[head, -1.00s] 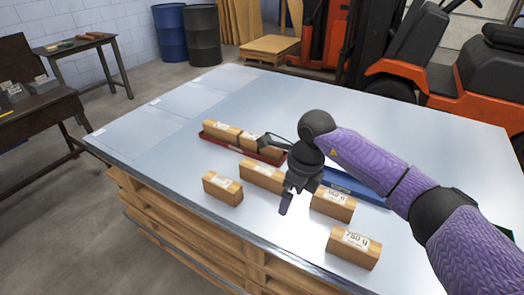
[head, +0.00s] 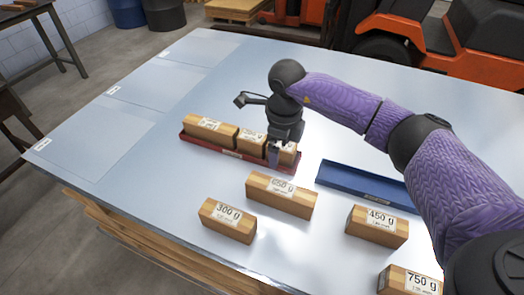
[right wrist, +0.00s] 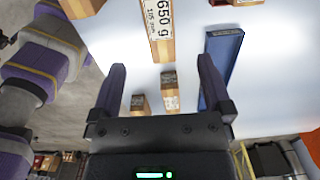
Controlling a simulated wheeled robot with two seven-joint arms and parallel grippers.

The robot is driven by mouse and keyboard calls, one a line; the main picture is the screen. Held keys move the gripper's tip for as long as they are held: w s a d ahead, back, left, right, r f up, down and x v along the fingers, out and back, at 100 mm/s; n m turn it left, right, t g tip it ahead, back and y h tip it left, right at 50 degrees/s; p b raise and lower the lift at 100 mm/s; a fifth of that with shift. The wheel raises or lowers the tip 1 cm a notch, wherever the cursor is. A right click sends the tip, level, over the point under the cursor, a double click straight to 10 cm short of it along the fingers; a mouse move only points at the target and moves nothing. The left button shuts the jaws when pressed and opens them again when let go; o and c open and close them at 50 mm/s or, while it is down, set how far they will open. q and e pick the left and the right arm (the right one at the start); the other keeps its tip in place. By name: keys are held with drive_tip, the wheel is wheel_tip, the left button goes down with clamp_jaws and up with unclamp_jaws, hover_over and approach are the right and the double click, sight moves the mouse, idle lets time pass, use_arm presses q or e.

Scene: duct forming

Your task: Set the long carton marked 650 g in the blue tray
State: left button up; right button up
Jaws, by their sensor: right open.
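The long wooden carton marked 650 g (head: 281,195) lies on the table in front of the red tray; its label also shows at the top of the right wrist view (right wrist: 160,25). The blue tray (head: 368,188) is empty, to the right of and behind that carton; it also shows in the right wrist view (right wrist: 221,65). My right gripper (head: 279,152) appears above the right end of the red tray in the head view. Its fingers (right wrist: 162,65) are apart with nothing between them, and it is clear of the 650 g carton. My left gripper is not seen.
The red tray (head: 187,140) holds 3 cartons in a row. Loose cartons marked 300 g (head: 228,220), 450 g (head: 377,226) and 750 g (head: 410,282) stand along the front.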

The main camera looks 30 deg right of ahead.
drive_tip(key=b, duration=0.5)
hover_over(278, 186)
wheel_tip(278, 186, down, 7)
wheel_tip(278, 186, down, 9)
drive_tip(key=b, duration=0.6)
drive_tip(key=shift+r, duration=0.15)
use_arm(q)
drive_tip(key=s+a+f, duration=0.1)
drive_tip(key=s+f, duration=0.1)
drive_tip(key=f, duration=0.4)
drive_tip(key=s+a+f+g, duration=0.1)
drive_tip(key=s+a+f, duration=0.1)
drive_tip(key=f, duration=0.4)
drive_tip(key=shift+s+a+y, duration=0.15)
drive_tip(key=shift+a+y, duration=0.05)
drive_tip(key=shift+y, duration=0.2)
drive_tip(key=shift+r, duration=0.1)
use_arm(e)
drive_tip(key=c, duration=0.5)
clamp_jaws()
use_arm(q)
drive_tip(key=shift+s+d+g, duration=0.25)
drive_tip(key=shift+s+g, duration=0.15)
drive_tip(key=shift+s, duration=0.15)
use_arm(e)
drive_tip(key=shift+r, duration=0.1)
